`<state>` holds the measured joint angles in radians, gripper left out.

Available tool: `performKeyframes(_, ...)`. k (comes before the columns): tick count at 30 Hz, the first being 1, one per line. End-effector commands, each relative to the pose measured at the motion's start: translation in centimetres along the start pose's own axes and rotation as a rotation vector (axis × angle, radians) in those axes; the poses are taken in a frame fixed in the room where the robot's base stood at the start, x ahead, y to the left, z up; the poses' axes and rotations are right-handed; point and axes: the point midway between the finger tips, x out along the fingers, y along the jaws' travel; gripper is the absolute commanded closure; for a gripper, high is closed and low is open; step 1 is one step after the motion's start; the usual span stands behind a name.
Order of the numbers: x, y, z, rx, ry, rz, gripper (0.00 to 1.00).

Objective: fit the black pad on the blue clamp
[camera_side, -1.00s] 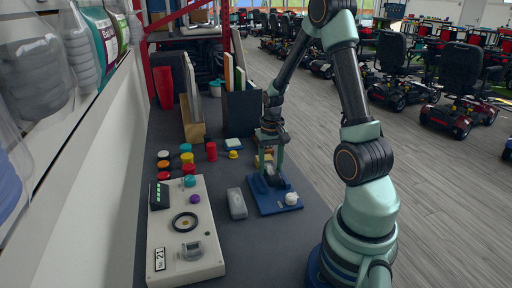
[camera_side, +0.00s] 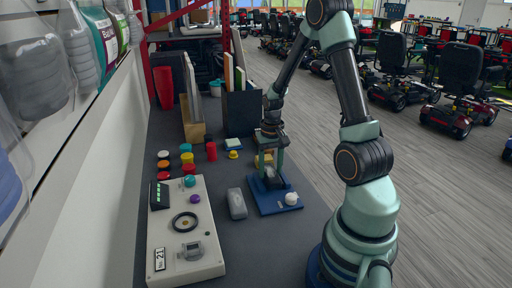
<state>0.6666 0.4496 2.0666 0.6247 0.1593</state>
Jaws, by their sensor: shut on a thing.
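The blue clamp (camera_side: 268,204) lies on the dark bench to the right of the grey-white panel, with a white knob (camera_side: 291,198) at its front right. My gripper (camera_side: 272,171) points down over the rear part of the clamp. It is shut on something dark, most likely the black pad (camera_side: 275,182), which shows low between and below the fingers. The pad is at or just above the clamp's upright part. I cannot tell whether it touches or is seated, as the fingers hide much of it.
A grey-white panel (camera_side: 168,249) with buttons and a dial stands to the left. A small grey block (camera_side: 236,204) lies between panel and clamp. Several coloured caps and a red cylinder (camera_side: 211,151) stand behind. File holders (camera_side: 240,112) are farther back. The front bench is clear.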

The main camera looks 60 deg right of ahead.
Motion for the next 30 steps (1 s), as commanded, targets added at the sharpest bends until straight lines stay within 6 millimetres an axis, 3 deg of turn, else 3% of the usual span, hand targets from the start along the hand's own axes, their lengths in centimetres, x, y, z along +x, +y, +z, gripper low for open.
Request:
performKeyframes(29, 0.96, 0.0, -0.01, 0.0, 0.0, 0.0, 1.0)
performKeyframes(30, 0.94, 0.0, -0.03, 0.0, 0.001, 0.0, 0.33)
